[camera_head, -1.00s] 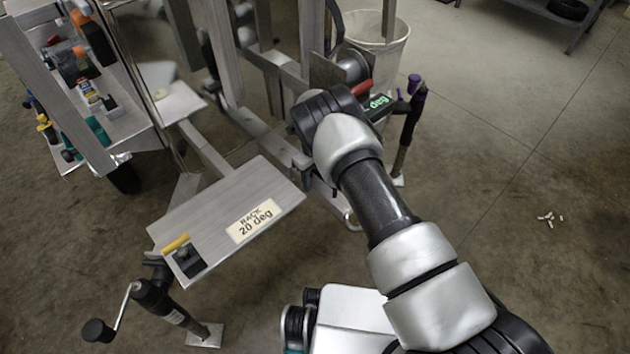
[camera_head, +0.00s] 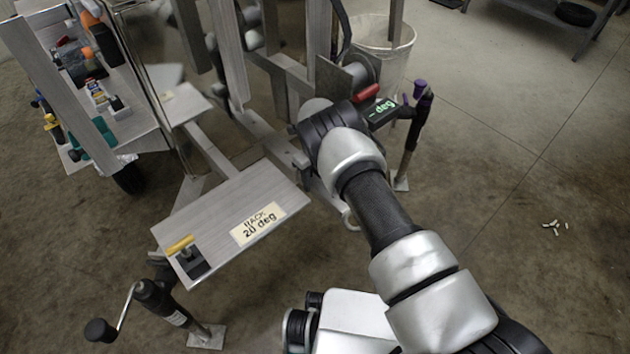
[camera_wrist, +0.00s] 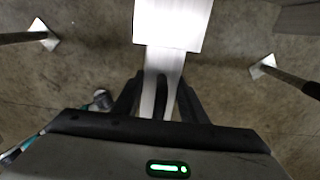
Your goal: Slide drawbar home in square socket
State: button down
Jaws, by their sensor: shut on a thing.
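In the wrist view my gripper (camera_wrist: 162,98) is shut on a narrow pale metal bar, which I take to be the drawbar (camera_wrist: 165,62). The bar runs straight away from between the dark fingers. Its far end meets a wider, brightly lit metal block (camera_wrist: 172,22). I cannot tell whether that block is the square socket or how deep the bar sits in it. In the head view my own arm hides the gripper and the bar, and the socket's mouth cannot be made out.
A winch reel (camera_head: 358,74) and white bucket (camera_head: 385,45) are behind. Floor at right is mostly clear.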

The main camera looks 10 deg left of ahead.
jog(key=shift+w+a+r, duration=0.15)
jog(key=shift+w+a, duration=0.55)
jog(key=shift+a, duration=0.05)
jog(key=c, duration=1.2)
grip_release()
jog(key=shift+o, duration=1)
jog(key=shift+s, duration=0.1)
jog(key=shift+s+d, duration=0.1)
notch_tip(320, 180, up, 7)
jog(key=shift+r+p, duration=0.2)
jog(key=shift+p, duration=0.9)
jog(key=shift+r, duration=0.1)
